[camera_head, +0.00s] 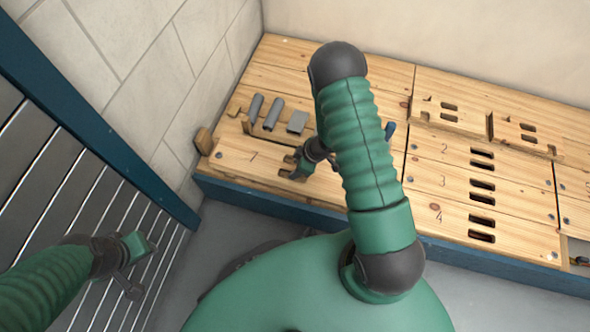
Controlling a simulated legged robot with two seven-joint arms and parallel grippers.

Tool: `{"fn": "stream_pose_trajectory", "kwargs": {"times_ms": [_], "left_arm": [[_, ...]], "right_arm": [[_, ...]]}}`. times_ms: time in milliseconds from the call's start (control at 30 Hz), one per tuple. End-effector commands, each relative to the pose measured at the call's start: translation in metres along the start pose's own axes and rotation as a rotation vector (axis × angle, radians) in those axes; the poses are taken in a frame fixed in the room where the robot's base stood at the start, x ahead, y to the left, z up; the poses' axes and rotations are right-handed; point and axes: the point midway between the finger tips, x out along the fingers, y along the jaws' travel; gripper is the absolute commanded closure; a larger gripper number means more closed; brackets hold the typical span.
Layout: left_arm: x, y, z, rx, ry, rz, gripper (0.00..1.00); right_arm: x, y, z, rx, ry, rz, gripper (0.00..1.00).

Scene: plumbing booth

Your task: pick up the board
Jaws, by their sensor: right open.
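Several wooden pieces could be the board. A light wooden board (268,135) with notches lies at the left of the bench, partly hidden behind my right arm. Two small slotted boards, one at the back (447,116) and one to its right (526,138), lie on the bench right of that arm. My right gripper (292,167) is open and empty over the front of the section marked 1, just in front of the notched board and apart from it. My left gripper (143,268) hangs at lower left, away from the bench; its jaws are unclear.
Grey pipe pieces (273,113) lie by the notched board. A wooden block (204,141) sits at the bench's left edge. The wooden bench (385,207) has numbered, slotted panels and a blue front edge. A blue-framed slatted panel (75,190) stands left; tiled wall behind.

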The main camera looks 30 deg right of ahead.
Motion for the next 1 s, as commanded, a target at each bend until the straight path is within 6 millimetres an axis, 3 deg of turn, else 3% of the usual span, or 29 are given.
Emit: {"fn": "stream_pose_trajectory", "kwargs": {"times_ms": [567,933,1000], "left_arm": [[-0.0029,0.0000,-0.0006,0.000,0.000,0.000,0.64],[-0.0029,0.0000,-0.0006,0.000,0.000,0.000,0.64],[-0.0029,0.0000,-0.0006,0.000,0.000,0.000,0.64]], "right_arm": [[0.0045,0.0001,0.0019,0.000,0.000,0.000,0.55],[0.0044,0.0002,0.0018,0.000,0.000,0.000,1.00],[0.0044,0.0002,0.0019,0.000,0.000,0.000,1.00]]}}
